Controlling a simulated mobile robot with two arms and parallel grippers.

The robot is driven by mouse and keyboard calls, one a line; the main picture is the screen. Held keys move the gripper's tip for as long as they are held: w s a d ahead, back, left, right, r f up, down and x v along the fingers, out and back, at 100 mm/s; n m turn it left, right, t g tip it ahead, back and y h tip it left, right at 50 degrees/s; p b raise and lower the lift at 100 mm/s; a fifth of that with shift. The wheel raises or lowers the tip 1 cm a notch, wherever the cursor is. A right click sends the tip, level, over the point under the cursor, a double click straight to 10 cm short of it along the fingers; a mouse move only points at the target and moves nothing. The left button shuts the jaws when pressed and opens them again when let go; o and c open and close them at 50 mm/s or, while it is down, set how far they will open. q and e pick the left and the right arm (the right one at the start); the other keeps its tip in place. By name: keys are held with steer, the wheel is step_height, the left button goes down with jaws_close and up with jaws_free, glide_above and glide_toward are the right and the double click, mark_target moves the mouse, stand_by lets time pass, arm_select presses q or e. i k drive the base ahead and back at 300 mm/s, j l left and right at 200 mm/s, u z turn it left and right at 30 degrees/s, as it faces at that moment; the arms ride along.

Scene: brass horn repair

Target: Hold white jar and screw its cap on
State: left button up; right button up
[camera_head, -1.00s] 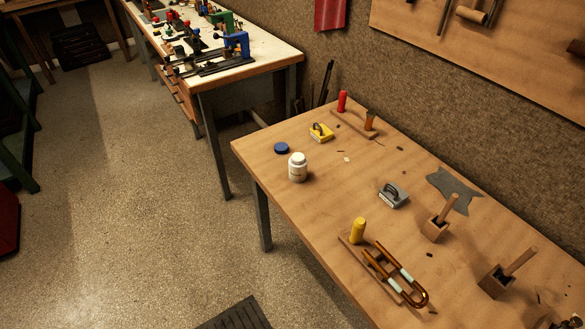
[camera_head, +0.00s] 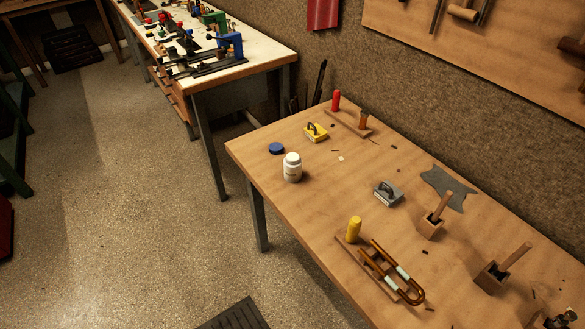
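The white jar (camera_head: 292,168) stands upright on the wooden table, near its left end and front edge. It has a pale label, and its top looks white. A blue round cap (camera_head: 276,148) lies flat on the table just behind and left of the jar, apart from it. Neither of my grippers shows in the head view.
On the wooden table (camera_head: 312,218) are a yellow block with a handle (camera_head: 316,132), a grey one (camera_head: 387,193), a brass slide (camera_head: 392,272) beside a yellow-handled tool (camera_head: 354,229), and wooden holders (camera_head: 432,222). A workbench (camera_head: 235,73) with clamps stands behind left.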

mark_target(292, 162)
steer(key=j+z, duration=0.15)
steer(key=z, duration=0.25)
steer(key=i+j+z, duration=0.1)
steer(key=z, duration=0.25)
steer(key=j+z, duration=0.15)
steer(key=z, duration=0.25)
steer(key=j+z, duration=0.15)
steer(key=j, duration=0.3)
steer(key=k+j+z, duration=0.1)
steer(key=j, duration=0.35)
steer(key=j+z, duration=0.15)
steer(key=j, duration=0.3)
steer(key=k+j+z, duration=0.15)
steer(key=j, duration=0.3)
